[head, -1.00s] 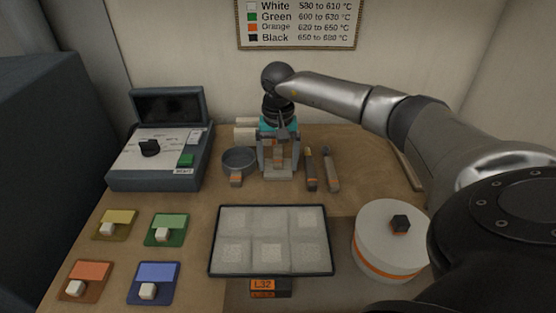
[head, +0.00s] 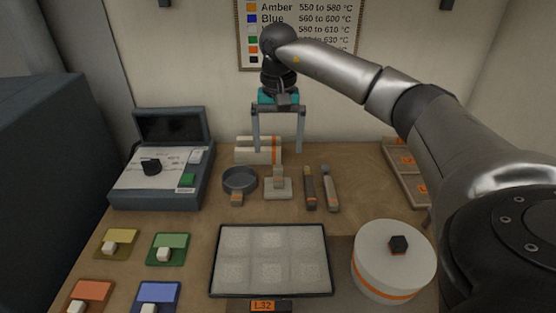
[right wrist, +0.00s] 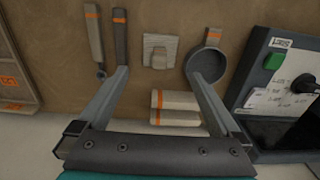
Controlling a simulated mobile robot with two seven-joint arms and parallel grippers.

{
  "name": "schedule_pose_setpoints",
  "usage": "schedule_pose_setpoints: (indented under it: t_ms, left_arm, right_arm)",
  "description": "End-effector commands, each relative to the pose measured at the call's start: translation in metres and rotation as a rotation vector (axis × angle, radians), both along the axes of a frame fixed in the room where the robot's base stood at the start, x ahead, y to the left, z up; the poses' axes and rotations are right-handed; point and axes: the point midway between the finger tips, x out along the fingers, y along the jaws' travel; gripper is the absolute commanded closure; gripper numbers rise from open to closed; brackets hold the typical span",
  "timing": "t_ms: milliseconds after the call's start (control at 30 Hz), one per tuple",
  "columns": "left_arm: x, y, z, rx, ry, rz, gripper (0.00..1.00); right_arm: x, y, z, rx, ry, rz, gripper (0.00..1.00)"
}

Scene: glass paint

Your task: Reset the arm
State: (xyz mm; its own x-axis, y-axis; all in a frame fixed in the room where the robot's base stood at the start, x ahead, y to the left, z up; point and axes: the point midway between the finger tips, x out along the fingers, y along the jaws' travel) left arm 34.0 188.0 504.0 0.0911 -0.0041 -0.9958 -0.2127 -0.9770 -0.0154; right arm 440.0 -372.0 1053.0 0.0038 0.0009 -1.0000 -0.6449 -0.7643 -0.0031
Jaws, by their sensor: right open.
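My right gripper (head: 278,148) is open and empty, raised above the back of the table, with its fingers pointing down. Below and in front of it a small pale block-like tool with an upright orange-banded handle (head: 278,184) stands on the table, apart from the fingers. In the right wrist view the gripper's fingers (right wrist: 158,88) are spread wide, with the pale tool (right wrist: 160,51) beyond them and nothing between them. My left gripper is not in view.
A round dark pan (head: 239,180), two slim tools (head: 309,187) and pale orange-banded blocks (head: 252,150) are near. A control box (head: 160,172) stands left, a six-cell tray (head: 270,284) in front, a white round drum (head: 392,262) right. A wall chart (head: 243,40) hangs behind.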

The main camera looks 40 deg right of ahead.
Motion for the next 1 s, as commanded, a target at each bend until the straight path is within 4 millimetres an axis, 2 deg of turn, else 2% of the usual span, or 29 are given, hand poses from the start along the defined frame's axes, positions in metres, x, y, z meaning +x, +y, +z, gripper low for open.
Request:
schedule_pose_setpoints:
  t_ms: [33,200,600,667,900,1000]
  left_arm:
    - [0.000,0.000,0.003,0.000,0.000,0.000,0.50]
    - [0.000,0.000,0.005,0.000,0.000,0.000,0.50]
    - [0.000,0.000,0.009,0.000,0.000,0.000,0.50]
    - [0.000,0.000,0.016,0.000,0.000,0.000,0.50]
    - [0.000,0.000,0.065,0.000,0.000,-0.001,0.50]
    - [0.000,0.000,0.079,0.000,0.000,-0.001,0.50]
  right_arm:
    - [0.001,0.000,0.011,0.000,-0.003,0.000,0.00]
    - [0.000,0.000,0.031,0.002,-0.001,0.000,0.00]
    - [0.000,0.000,0.040,0.001,0.002,0.001,0.00]
    - [0.000,0.000,0.047,0.001,0.001,0.001,0.00]
    - [0.000,0.000,0.095,0.001,0.000,0.001,0.00]
    - [0.000,0.000,0.110,0.001,0.001,0.001,0.00]
